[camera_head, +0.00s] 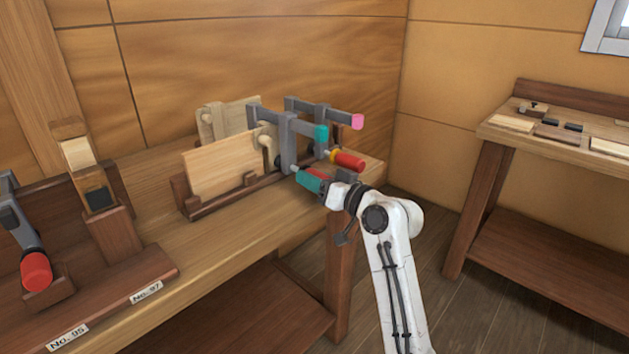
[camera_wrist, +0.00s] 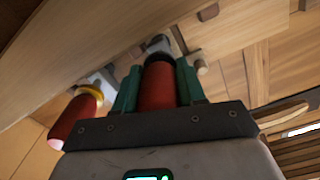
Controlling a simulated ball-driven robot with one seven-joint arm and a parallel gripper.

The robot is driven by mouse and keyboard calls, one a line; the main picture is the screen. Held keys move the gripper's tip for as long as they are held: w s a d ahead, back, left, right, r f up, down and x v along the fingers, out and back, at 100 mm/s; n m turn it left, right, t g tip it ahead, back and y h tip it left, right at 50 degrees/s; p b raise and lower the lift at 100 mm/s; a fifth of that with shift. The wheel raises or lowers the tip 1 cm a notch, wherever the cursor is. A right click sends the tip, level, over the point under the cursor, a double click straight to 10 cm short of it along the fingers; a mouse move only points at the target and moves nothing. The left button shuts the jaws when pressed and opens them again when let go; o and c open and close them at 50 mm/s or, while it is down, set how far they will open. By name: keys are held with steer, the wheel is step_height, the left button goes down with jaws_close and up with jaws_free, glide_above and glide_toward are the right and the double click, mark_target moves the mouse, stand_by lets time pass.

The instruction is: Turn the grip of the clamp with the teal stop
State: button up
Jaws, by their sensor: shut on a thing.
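The clamp with the teal stop (camera_head: 321,132) has a grey bar and jaw (camera_head: 287,140) and is set on the boards at the right end of the bench. My gripper (camera_head: 309,180) reaches it from the front right. In the wrist view its two teal fingers (camera_wrist: 158,85) lie on either side of the clamp's red grip (camera_wrist: 156,95) and are shut on it. The grip's near end is hidden behind the gripper body. In the head view fingers and arm hide most of this grip.
A second clamp with a pink stop (camera_head: 357,121) stands just behind, its red grip (camera_head: 349,161) with yellow collar close beside my gripper. Upright boards (camera_head: 222,170) stand in a wooden holder to the left. Another red-gripped clamp (camera_head: 36,270) rests at far left. Floor is clear at right.

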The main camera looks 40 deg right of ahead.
steer(key=o, duration=1.1)
steer(key=shift+c, duration=0.2)
steer(key=s, duration=1)
steer(key=shift+s+d, duration=0.15)
steer(key=shift+s, duration=0.2)
